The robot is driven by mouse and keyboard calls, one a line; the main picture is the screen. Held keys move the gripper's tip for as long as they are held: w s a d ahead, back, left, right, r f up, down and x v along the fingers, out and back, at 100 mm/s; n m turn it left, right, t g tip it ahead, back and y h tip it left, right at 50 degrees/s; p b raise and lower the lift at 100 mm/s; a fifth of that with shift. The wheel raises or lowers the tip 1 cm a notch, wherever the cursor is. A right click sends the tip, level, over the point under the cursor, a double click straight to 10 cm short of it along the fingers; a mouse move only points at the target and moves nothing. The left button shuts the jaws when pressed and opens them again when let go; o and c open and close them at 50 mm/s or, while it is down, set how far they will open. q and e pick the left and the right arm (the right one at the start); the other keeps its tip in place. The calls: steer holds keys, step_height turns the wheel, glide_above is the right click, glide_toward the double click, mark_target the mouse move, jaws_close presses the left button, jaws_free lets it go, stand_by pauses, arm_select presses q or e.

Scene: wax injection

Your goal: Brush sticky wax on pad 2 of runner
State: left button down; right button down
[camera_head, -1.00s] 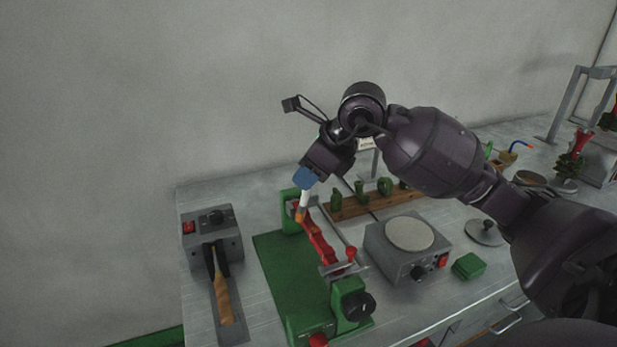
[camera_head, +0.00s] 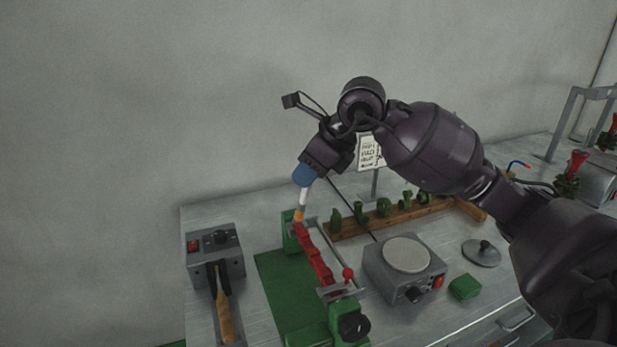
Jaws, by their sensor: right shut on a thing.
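My right gripper (camera_head: 306,174) is shut on a brush (camera_head: 303,198) with a white handle part and an orange tip. The brush points down, its tip at or just above the far end of the red runner (camera_head: 316,256). I cannot tell whether it touches. The runner lies along a green fixture (camera_head: 289,295) with a black knob at its near end. Single pads on the runner are too small to tell apart. My left gripper is not in view.
A grey unit with a wooden-handled tool (camera_head: 223,310) stands at the left. Right of the fixture is a grey box with a round plate (camera_head: 408,254), then a green block (camera_head: 464,288) and a round lid (camera_head: 481,252). Green pieces stand on a wooden strip (camera_head: 404,214) behind.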

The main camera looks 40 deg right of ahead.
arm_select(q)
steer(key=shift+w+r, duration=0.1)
arm_select(e)
steer(key=shift+r, duration=0.1)
